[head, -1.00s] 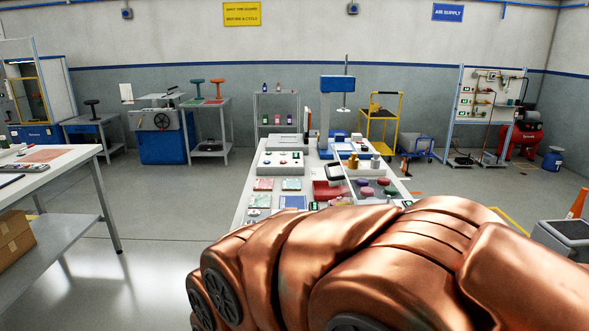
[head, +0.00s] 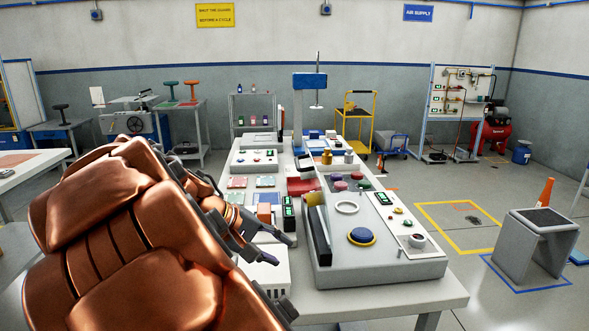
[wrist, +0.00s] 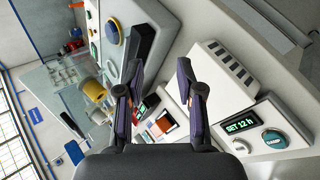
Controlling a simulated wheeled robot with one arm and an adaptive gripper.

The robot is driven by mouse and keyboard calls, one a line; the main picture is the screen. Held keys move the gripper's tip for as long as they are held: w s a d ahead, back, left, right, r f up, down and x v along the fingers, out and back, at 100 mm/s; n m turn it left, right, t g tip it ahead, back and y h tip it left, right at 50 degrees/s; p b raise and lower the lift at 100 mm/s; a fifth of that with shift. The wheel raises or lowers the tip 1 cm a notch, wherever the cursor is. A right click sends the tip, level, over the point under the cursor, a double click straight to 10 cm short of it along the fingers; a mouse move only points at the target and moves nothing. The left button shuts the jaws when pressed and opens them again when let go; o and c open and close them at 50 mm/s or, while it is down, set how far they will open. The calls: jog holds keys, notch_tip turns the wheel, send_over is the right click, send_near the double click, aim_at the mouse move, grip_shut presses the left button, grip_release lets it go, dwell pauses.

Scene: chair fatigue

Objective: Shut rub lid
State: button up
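A grey bench machine (head: 420,268) stands at the right of the bench, with a blue round button (head: 361,236) on top. A thin clear panel, which looks like its raised lid, stands at its left side; its outline is faint in the head view. It shows as a see-through sheet in the wrist view (wrist: 72,100). A dark bar (head: 319,238) runs along the machine's left edge and shows in the wrist view (wrist: 139,52). My gripper (head: 283,251) is left of the machine, apart from it. In the wrist view my gripper (wrist: 159,75) is open and empty.
A white slotted box (head: 263,271) lies below my gripper; the wrist view shows it (wrist: 222,72) near a "SET 12 h" display (wrist: 241,123). Floor right of the bench is mostly open.

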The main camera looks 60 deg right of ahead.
jog(key=w+d+r+m+g+h+b, duration=0.1)
jog(key=w+d+r+g+h, duration=0.15)
jog(key=d, duration=0.25)
jog(key=w+d+r+g+h+b, duration=0.1)
jog(key=w+d+r+h, duration=0.1)
jog(key=w+d+r, duration=0.3)
jog(key=h, duration=0.3)
send_near(297, 162)
jog(key=d, duration=0.3)
jog(key=shift+g, duration=0.25)
jog(key=shift+s+a+f+x, duration=0.1)
jog(key=shift+s+f+x, duration=0.05)
jog(key=shift+x, duration=1.1)
jog(key=shift+s+a+f+x, duration=0.1)
jog(key=shift+f+x, duration=0.05)
jog(key=shift+x, duration=1.1)
jog(key=shift+s+a+f+x, duration=0.1)
jog(key=shift+s+f+x, duration=0.05)
jog(key=shift+x, duration=1.1)
jog(key=shift+c, duration=0.4)
grip_shut()
